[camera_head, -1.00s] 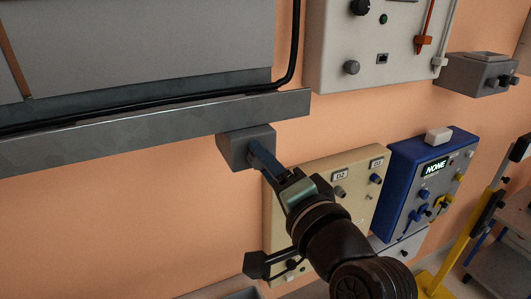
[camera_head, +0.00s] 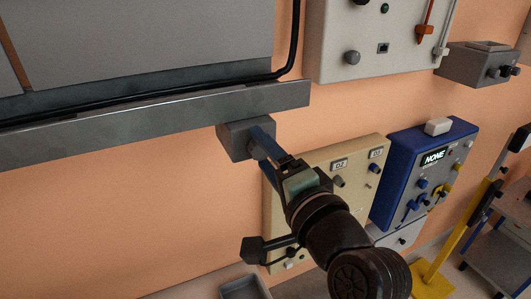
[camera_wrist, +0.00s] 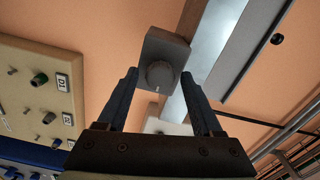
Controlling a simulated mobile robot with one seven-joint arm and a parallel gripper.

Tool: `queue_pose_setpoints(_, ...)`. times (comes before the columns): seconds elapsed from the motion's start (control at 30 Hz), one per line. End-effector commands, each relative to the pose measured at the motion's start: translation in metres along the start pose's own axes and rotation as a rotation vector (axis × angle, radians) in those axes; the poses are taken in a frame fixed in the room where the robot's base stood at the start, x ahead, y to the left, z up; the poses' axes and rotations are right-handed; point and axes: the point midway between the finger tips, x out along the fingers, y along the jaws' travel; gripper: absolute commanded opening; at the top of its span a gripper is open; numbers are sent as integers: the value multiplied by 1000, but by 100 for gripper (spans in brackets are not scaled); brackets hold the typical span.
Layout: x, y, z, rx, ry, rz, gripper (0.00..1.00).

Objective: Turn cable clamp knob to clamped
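The cable clamp is a grey box (camera_head: 240,139) under the metal rail on the orange wall. In the wrist view the box (camera_wrist: 165,40) carries a round grey knob (camera_wrist: 160,76) with a small pale mark at its lower edge. My gripper (camera_head: 256,138) reaches the box from the lower right in the head view. In the wrist view my gripper (camera_wrist: 160,73) is open, with one dark blue finger on each side of the knob. Gaps show between knob and fingers. I cannot tell how deep the fingertips reach. In the head view the knob is hidden.
The metal rail (camera_head: 150,112) with a black cable runs above the box. A beige panel (camera_head: 345,165) stands close behind my arm, with a blue panel (camera_head: 432,160) to its right. A grey panel (camera_head: 350,25) hangs above. The wall left of the box is clear.

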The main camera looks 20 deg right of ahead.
Motion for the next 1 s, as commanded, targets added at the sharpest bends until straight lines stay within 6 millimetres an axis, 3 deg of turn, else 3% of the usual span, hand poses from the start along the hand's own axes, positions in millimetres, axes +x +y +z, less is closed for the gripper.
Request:
queue_pose_setpoints(0.3, -1, 0, 0, -2, 1, 0, 72)
queue_pose_setpoints(0.47, -14, 2, -1, -3, 4, -1, 72)
queue_pose_setpoints(0.87, -106, 4, 0, -5, 7, 0, 72)
queue_pose_setpoints(1.0, -118, -2, -1, 0, 0, 5, 72)
